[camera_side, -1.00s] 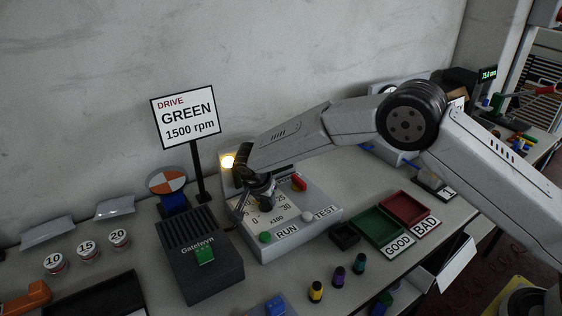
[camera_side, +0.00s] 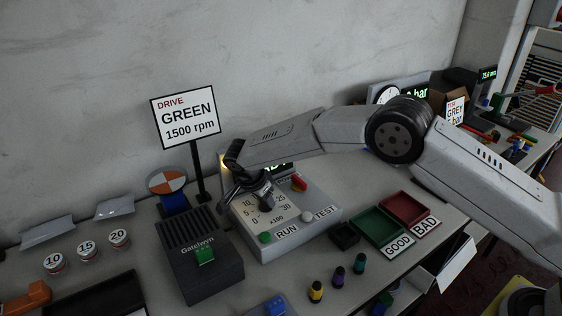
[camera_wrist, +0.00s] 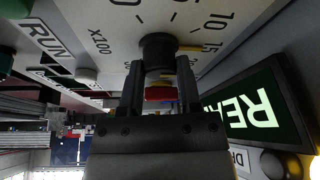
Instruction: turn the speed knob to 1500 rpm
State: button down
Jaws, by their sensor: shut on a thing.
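The speed knob (camera_wrist: 158,50) is a black round knob on the white dial, seen in the wrist view with a yellow mark on its right side, toward the 15. In the side view the knob is mostly hidden by my gripper. My gripper (camera_wrist: 160,75) is shut on the knob, one finger on each side; it also shows in the side view (camera_side: 262,198), tilted over the dial. The dial plate (camera_side: 278,216) carries numbers from 0 to 30 and "x100". A sign (camera_side: 186,117) reads DRIVE GREEN 1500 rpm.
A lit display (camera_wrist: 255,110) is near my gripper. A dark Gatelwyn box (camera_side: 202,265) stands left; green (camera_side: 371,228) and red trays (camera_side: 405,207) lie right.

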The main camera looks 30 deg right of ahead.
aim_at(260, 214)
jog(key=shift+c, duration=1.5)
grip_release()
jog(key=v, duration=0.7)
jog(key=shift+a+r, duration=0.2)
jog(key=shift+r, duration=0.15)
jog(key=s+d+r+n+y, duration=0.3)
jog(key=s+d+n, duration=0.5)
jog(key=s+d, duration=0.35)
jog(key=s+d+n, duration=0.3)
jog(key=s, duration=0.5)
jog(key=s+d+f+n+t+y, duration=0.1)
jog(key=s+d+n, duration=0.3)
jog(key=s, duration=0.5)
jog(key=shift+d+f, duration=0.15)
jog(key=shift+f, duration=0.2)
